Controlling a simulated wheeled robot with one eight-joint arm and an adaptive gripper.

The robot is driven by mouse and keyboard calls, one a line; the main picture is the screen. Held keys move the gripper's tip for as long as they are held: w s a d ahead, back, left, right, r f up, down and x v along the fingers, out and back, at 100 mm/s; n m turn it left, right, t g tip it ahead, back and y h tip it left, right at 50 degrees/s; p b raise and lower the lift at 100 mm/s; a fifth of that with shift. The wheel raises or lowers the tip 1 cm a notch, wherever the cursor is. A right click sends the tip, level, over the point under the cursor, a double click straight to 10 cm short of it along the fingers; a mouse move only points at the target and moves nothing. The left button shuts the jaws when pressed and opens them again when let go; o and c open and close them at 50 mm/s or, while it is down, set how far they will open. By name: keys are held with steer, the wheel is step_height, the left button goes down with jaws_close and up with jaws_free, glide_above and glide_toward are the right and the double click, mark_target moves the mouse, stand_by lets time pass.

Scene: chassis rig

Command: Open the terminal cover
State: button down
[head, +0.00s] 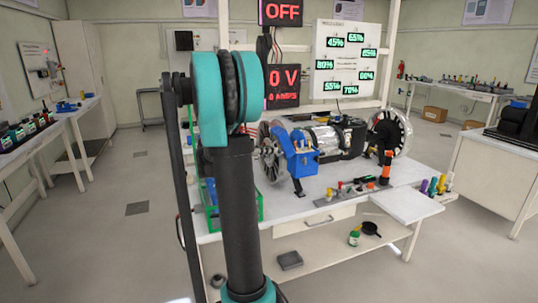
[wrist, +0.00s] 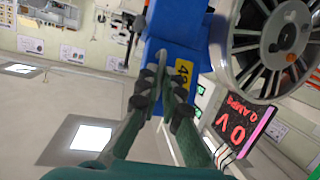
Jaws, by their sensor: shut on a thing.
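A blue terminal box (head: 300,158) with yellow parts on top sits on the motor rig on the white table, between a spoked wheel (head: 270,152) and a silver motor body (head: 325,138). In the wrist view the blue terminal cover (wrist: 178,22) fills the top middle and bears a yellow label (wrist: 183,72) with dark digits. My gripper (wrist: 165,85) has its dark fingertips closed on a blue part at the cover's lower edge. The exact grip spot is partly hidden by the fingers. In the head view my own arm stands in front and I cannot make out the gripper.
Displays (head: 282,77) read OFF, 0 V and 0 amps. A second wheel (head: 388,133) stands at the rig's right end. A green crate (head: 212,215) is at the table's left, and small tools (head: 350,188) lie along its front. The floor on the left is clear.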

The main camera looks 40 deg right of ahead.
steer(key=shift+r, duration=0.2)
steer(key=c, duration=1.7)
jaws_free()
steer(key=v, duration=1.2)
steer(key=shift+r, duration=0.1)
